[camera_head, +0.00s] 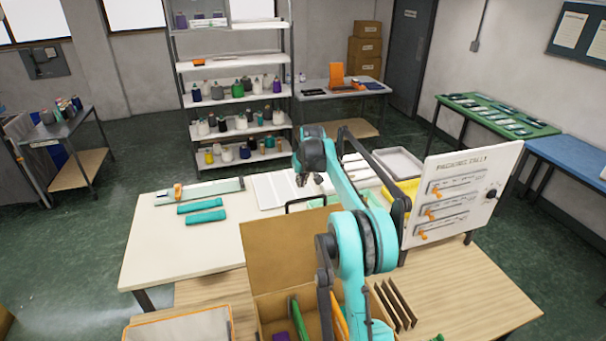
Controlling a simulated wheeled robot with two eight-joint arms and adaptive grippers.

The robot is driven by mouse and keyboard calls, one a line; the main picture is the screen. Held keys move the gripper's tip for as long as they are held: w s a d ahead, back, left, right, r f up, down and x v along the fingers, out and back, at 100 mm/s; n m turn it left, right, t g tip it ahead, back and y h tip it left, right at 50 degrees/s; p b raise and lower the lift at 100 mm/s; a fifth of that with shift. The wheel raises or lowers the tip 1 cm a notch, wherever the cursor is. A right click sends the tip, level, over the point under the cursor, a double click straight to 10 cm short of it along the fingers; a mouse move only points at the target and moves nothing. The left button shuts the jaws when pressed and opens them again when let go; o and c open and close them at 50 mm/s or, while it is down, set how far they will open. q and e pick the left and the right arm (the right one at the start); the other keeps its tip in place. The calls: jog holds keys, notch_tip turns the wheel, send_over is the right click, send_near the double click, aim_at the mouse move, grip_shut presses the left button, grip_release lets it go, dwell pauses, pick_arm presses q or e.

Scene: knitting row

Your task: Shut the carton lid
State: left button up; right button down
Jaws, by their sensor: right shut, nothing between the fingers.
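The brown cardboard carton (270,312) stands open at the bottom centre. Its lid (283,246) is raised at the carton's far side, with its inner face towards me. A green item (299,318), a yellow-orange item (340,318) and a purple item (280,337) show inside the carton. My teal right arm crosses in front of the carton's right part and hides some of the lid and the inside. My right gripper (302,180) is shut and empty, beyond the lid and apart from it, above the white table. My left gripper is not in view.
The white table (155,250) holds teal pieces (201,210) and a grey tray (398,163). A white panel with orange levers (460,195) stands to the right. Brown dividers (395,303) stand right of the carton. The wooden table (480,290) is clear at right.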

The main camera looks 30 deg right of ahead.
jog(key=s+f, duration=0.1)
jog(key=s+a+f+p, duration=0.1)
jog(key=s, duration=0.1)
jog(key=shift+s, duration=0.1)
jog(key=shift+f, duration=0.1)
dwell(0.4)
